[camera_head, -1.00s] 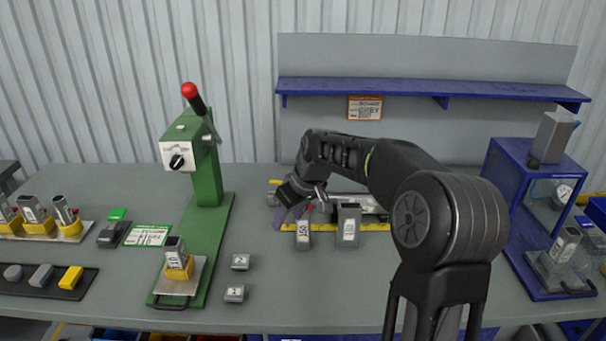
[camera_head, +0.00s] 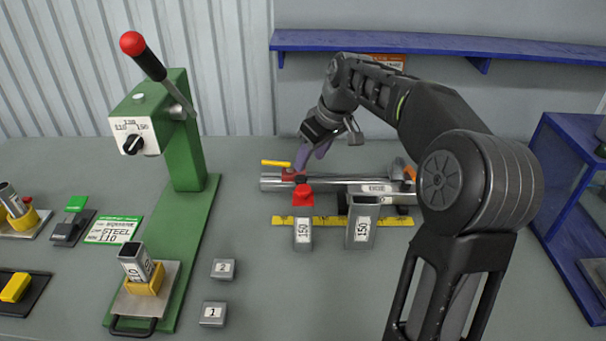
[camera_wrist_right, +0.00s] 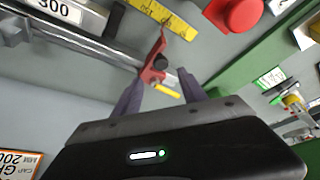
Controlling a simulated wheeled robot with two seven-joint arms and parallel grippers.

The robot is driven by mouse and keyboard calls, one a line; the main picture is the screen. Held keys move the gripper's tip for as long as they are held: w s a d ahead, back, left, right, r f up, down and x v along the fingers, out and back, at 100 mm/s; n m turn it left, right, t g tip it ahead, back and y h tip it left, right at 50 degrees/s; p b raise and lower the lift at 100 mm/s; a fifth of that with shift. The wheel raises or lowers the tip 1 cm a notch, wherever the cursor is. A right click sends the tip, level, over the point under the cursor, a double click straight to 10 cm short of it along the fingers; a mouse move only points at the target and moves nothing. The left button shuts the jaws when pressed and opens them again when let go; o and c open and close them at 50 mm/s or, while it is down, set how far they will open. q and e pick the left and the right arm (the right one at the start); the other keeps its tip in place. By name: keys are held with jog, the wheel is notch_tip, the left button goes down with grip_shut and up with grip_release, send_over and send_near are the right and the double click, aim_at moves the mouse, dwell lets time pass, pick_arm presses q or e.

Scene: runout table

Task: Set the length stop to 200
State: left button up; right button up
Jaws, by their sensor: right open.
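The length stop appears as a small red clamp (camera_head: 288,174) with a yellow lever (camera_head: 275,163) on a round metal bar (camera_head: 325,180). A yellow scale strip (camera_head: 325,221) lies in front of the bar; I cannot read the stop's setting. My right gripper (camera_head: 308,160) is open, its purple fingers just above and beside the red clamp. In the right wrist view the red clamp (camera_wrist_right: 154,68) lies just beyond and between the two spread fingertips (camera_wrist_right: 158,88); I see no grip on it. My left gripper is not in view.
A green press (camera_head: 183,140) with a red-topped lever stands left. Blocks marked 2 (camera_head: 224,269) and 1 (camera_head: 213,314) lie between. A blue stand (camera_head: 568,180) is right.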

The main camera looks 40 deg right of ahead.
aim_at(301, 178)
jog(key=shift+p+x, duration=0.45)
jog(key=shift+x, duration=3.3)
jog(key=shift+a, duration=0.1)
grip_shut()
